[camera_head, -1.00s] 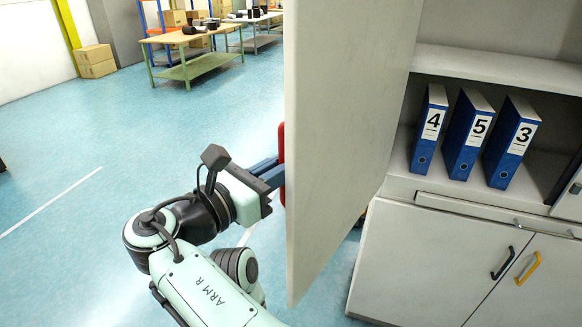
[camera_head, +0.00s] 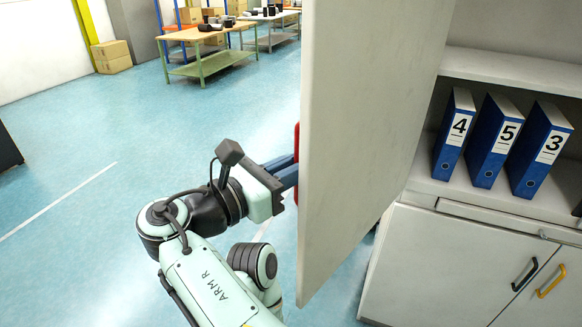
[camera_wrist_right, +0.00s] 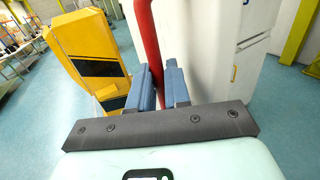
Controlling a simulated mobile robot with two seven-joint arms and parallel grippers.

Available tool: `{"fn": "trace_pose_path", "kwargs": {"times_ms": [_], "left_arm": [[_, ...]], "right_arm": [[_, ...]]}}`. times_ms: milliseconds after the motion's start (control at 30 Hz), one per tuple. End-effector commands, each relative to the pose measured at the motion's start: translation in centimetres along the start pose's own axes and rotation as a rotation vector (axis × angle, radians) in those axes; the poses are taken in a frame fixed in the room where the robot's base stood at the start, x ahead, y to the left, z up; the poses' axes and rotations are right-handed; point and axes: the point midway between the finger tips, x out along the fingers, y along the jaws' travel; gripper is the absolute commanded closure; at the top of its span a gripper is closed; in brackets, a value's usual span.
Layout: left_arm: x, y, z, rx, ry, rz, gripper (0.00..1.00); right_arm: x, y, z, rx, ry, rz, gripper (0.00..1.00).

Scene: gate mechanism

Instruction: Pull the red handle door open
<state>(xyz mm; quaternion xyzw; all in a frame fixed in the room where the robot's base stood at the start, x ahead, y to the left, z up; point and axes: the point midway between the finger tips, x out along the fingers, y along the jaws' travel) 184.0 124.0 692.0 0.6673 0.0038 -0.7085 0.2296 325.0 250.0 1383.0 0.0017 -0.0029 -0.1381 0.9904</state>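My left gripper is in neither view.
Several blue binders (camera_head: 500,140) stand on the open cabinet shelf. Lower doors carry a black handle (camera_head: 525,274) and a yellow handle (camera_head: 551,281). A workbench (camera_head: 205,45) stands far back. A yellow machine part (camera_wrist_right: 88,45) is at the left of the wrist view. The blue floor left is clear.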

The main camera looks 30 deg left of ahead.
Motion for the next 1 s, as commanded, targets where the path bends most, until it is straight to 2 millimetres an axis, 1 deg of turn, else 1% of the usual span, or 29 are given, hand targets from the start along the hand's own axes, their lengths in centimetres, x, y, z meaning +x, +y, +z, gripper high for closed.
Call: {"fn": "trace_pose_path", "kwargs": {"times_ms": [33,67,367,467,600,733,867,1000], "left_arm": [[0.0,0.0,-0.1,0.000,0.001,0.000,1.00],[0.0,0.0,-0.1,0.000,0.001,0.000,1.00],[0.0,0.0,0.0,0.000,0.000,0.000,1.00],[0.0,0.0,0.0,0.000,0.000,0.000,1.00],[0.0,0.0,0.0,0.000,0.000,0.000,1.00],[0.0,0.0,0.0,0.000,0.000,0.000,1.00],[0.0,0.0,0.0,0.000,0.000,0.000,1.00],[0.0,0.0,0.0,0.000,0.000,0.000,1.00]], "right_arm": [[0.3,-0.2,0.2,0.004,-0.002,-0.007,0.66],[0.3,-0.2,0.2,0.004,-0.002,-0.006,0.60],[-0.3,0.0,0.0,0.002,0.002,0.000,0.60],[-1.5,0.1,0.1,0.002,0.000,0.003,0.60],[-3.9,0.0,0.1,0.002,0.000,0.002,0.60],[-5.8,0.0,0.1,0.003,0.000,-0.001,0.60],[-6.9,-0.1,0.1,0.004,0.001,-0.004,0.60],[-7.1,-0.1,0.1,0.004,0.001,-0.005,0.60]]}}
